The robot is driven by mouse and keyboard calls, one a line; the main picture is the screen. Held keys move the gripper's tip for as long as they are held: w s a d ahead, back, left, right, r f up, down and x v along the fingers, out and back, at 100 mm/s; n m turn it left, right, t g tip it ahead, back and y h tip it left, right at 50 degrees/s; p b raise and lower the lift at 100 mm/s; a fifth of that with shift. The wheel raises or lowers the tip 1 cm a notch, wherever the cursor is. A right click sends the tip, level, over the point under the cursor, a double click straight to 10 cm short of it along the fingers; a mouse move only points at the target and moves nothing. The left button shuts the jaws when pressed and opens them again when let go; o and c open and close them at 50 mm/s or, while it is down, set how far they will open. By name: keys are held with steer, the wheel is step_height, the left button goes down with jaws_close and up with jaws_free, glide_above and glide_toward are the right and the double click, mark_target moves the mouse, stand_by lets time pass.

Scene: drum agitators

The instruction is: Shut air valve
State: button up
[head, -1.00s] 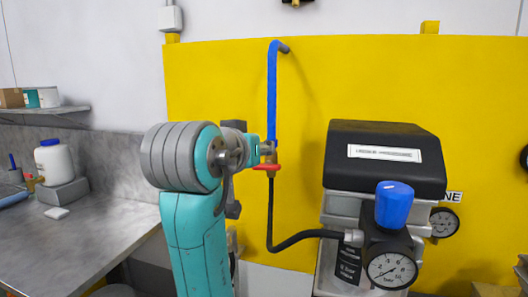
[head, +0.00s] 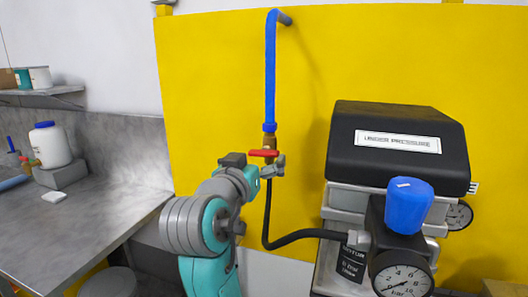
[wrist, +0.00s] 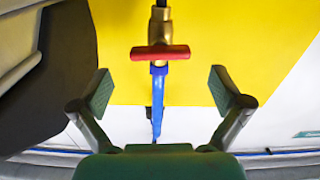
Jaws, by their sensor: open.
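The air valve is a brass body (head: 269,142) with a red lever handle (head: 263,153), at the lower end of a blue pipe (head: 270,75) on the yellow panel. The handle lies crosswise to the pipe. In the wrist view the red handle (wrist: 160,52) is ahead of my gripper, centred between its fingers, with the blue pipe (wrist: 158,95) running from it. My gripper (head: 275,170) is just below the handle in the head view. In the wrist view my gripper (wrist: 162,88) is open and empty, its fingers wide apart and clear of the handle.
A black hose (head: 290,237) runs from the valve to a regulator with a blue knob (head: 408,205) and gauge (head: 403,281). A black-topped unit (head: 395,150) stands to the right. A grey worktop (head: 90,205) with a white bottle is at left.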

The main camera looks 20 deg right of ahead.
mark_target(262, 153)
steer(key=shift+x, duration=2.5)
